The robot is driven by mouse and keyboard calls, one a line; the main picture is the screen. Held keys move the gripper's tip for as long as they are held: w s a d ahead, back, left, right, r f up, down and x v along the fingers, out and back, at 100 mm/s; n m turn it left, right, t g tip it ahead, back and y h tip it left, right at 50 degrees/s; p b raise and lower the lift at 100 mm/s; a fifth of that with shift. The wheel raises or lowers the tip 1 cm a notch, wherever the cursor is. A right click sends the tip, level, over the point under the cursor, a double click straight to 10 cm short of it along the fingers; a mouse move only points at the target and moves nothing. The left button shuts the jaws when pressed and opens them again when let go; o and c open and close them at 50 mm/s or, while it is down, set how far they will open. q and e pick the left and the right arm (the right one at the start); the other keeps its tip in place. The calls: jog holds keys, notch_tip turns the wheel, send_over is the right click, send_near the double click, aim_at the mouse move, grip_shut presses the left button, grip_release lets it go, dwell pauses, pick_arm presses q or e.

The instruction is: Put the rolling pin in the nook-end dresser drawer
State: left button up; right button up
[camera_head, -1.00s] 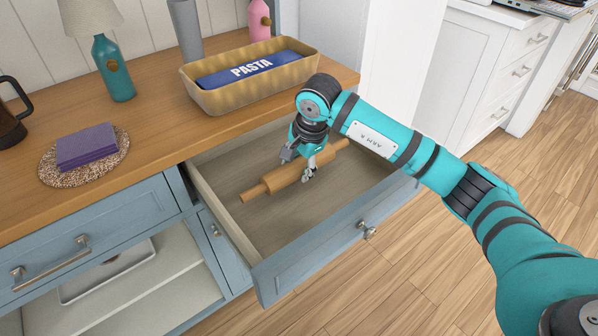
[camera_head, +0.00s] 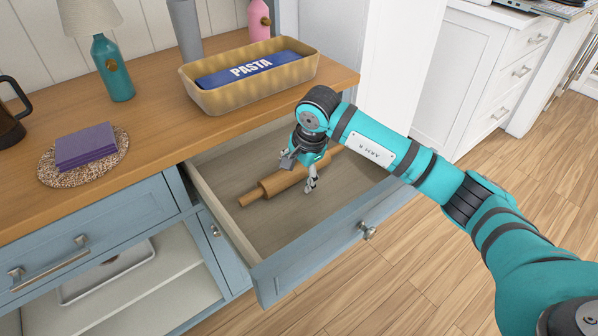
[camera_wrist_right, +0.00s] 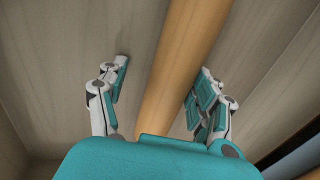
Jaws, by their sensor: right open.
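The wooden rolling pin (camera_head: 274,186) lies slantwise inside the pulled-out blue dresser drawer (camera_head: 320,246), apparently on its floor. My right gripper (camera_head: 299,174) is over the pin's middle, pointing down into the drawer, with its fingers spread on either side. In the right wrist view the pin (camera_wrist_right: 188,50) runs between the open fingers (camera_wrist_right: 164,68), with gaps visible on both sides. The gripper and arm hide part of the pin's far end in the head view. My left gripper is not in view.
The wooden counter (camera_head: 155,125) above holds a pasta basket (camera_head: 215,98), a teal lamp (camera_head: 115,75), purple books or napkins (camera_head: 87,147) on a woven mat, and a dark jug. An open shelf with a tray (camera_head: 105,275) is below left. Floor is clear in front.

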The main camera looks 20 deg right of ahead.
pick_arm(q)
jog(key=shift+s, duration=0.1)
pick_arm(e)
jog(key=shift+r, duration=0.15)
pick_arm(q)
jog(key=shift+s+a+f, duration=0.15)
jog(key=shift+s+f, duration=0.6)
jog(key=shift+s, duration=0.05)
pick_arm(e)
jog(key=v, duration=0.7)
jog(key=shift+r, duration=0.2)
